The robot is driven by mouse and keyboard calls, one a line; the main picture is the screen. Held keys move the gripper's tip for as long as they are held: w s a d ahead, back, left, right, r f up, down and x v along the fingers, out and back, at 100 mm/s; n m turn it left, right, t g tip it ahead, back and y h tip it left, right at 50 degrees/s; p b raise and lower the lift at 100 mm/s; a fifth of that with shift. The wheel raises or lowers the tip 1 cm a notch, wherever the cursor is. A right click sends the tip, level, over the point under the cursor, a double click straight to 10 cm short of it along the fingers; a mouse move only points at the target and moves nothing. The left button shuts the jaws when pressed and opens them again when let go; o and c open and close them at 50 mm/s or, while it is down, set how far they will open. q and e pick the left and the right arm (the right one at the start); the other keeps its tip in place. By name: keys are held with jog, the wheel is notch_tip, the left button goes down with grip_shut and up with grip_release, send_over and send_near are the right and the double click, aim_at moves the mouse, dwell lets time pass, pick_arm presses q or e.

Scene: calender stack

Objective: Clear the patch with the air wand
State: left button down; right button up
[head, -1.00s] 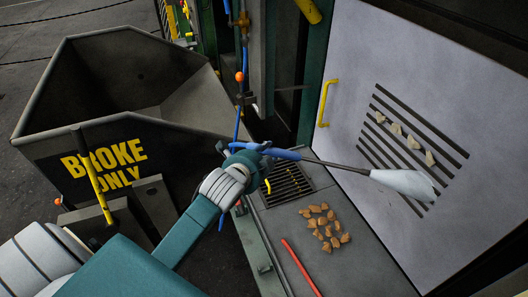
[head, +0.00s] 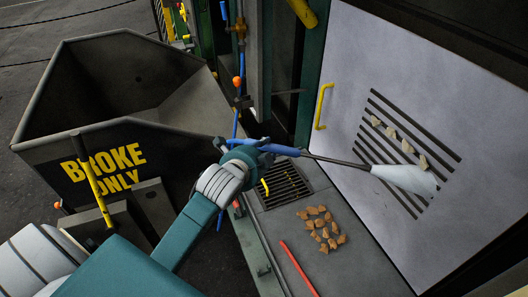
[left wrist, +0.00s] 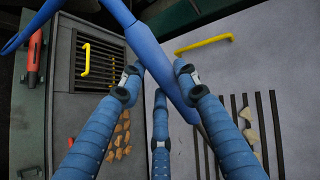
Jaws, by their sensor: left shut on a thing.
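My left gripper (head: 258,152) is shut on the blue handle of the air wand (head: 280,150). In the left wrist view its fingers (left wrist: 158,85) close around the blue handle (left wrist: 150,52). The wand's thin grey tube runs right to a pale cone (head: 405,178) in front of the slotted grille (head: 440,150) on the light grey panel. Several pale chips (head: 407,146) lie in a slanting row on the slots, just above the cone. A patch of brown chips (head: 322,228) lies on the grey deck below the wand. My right gripper is out of view.
A dark bin marked BROKE ONLY (head: 45,150) stands at the left. A floor grate (head: 285,185) lies beyond the brown chips. A red bar (head: 300,268) lies along the deck. The panel has a yellow handle (head: 323,107). The deck right of the chips is bare.

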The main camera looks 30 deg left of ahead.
pick_arm(q)
jog(key=r, duration=0.1)
jog(key=r+p, duration=0.1)
jog(key=r, duration=0.1)
jog(key=r+p, duration=0.1)
jog(key=r, duration=0.1)
jog(key=shift+w+a, duration=0.35)
jog(key=shift+a, duration=0.05)
jog(key=w+a, duration=1.1)
jog(key=a, duration=0.4)
jog(key=shift+w+b, duration=0.4)
dwell(2.9)
jog(key=shift+a, duration=0.15)
dwell(1.2)
